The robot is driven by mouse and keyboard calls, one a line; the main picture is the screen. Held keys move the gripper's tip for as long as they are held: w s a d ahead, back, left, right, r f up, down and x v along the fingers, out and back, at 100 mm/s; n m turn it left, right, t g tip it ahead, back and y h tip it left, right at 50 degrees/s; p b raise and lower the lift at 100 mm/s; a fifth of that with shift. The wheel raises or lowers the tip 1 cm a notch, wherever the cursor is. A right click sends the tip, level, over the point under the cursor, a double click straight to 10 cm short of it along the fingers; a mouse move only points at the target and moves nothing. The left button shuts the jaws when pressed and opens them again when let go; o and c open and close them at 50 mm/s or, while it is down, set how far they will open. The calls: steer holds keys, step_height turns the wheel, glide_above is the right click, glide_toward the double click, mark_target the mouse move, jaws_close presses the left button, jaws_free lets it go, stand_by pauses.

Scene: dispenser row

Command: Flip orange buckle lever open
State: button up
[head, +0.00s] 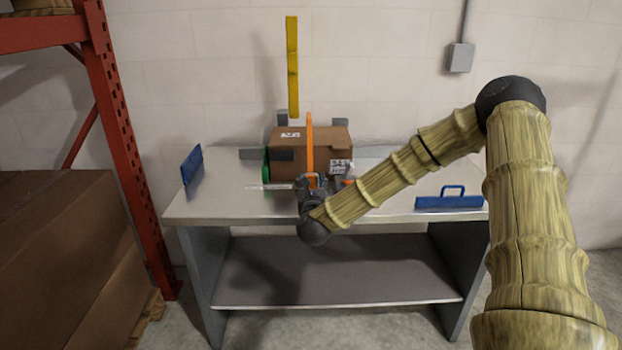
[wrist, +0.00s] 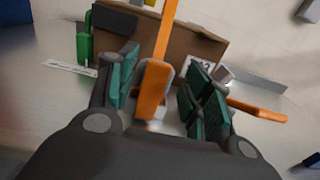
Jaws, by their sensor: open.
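An orange strap (head: 309,140) runs up the front of a brown cardboard box (head: 268,150) on the metal table. In the wrist view, the orange buckle lever (wrist: 153,88) hangs at the lower end of the strap (wrist: 167,25), in front of a grey metal buckle part. My gripper (head: 312,181) is in front of the box at the strap. In the wrist view my gripper (wrist: 160,85) is open, with its green-padded fingers on both sides of the lever. I cannot tell whether either finger touches it. In the head view my gripper largely hides the buckle.
A green item (wrist: 84,38) stands left of the box, and an orange piece (wrist: 257,110) lies to the right. A red rack (head: 120,140) stands at left.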

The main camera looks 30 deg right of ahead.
steer(key=shift+x, duration=1.35)
jaws_close()
